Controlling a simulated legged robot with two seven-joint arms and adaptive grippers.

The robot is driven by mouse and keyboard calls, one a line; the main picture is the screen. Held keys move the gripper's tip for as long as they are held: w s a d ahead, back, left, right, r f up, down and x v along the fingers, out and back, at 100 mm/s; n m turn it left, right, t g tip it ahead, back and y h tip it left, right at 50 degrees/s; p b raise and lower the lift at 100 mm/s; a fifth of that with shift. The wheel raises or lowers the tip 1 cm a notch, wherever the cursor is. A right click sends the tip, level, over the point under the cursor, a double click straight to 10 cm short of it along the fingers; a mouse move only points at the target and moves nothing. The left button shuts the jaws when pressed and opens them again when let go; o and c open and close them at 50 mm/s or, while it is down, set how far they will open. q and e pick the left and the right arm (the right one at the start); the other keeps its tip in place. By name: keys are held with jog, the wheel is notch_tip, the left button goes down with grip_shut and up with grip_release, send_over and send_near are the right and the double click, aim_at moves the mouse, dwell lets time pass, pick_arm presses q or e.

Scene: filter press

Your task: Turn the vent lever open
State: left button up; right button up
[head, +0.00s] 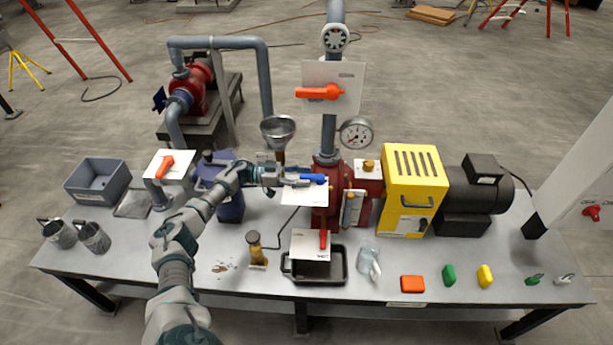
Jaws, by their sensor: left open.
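Several levers on white plates show, and their labels are too small to read, so I cannot tell which is the vent lever. A blue lever (316,178) lies nearly level across a white plate (301,196) in front of the red pump. My left gripper (284,178) is open at the left end of the blue lever; I cannot tell if they touch. An orange lever (318,93) points left on the upper pipe's plate. A red-orange lever (165,168) is tilted on the left plate. A red lever (323,239) stands upright on the low front plate. My right gripper is out of view.
A funnel (278,130) and a gauge (356,132) stand behind the gripper. A blue jug (230,207) is beside my left arm. A black tray (338,277), a yellow guard (415,190) and small coloured blocks occupy the bench's right half.

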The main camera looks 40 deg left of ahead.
pick_arm(q)
jog(key=v, duration=1)
jog(key=shift+a, duration=0.4)
jog(key=shift+f, duration=0.15)
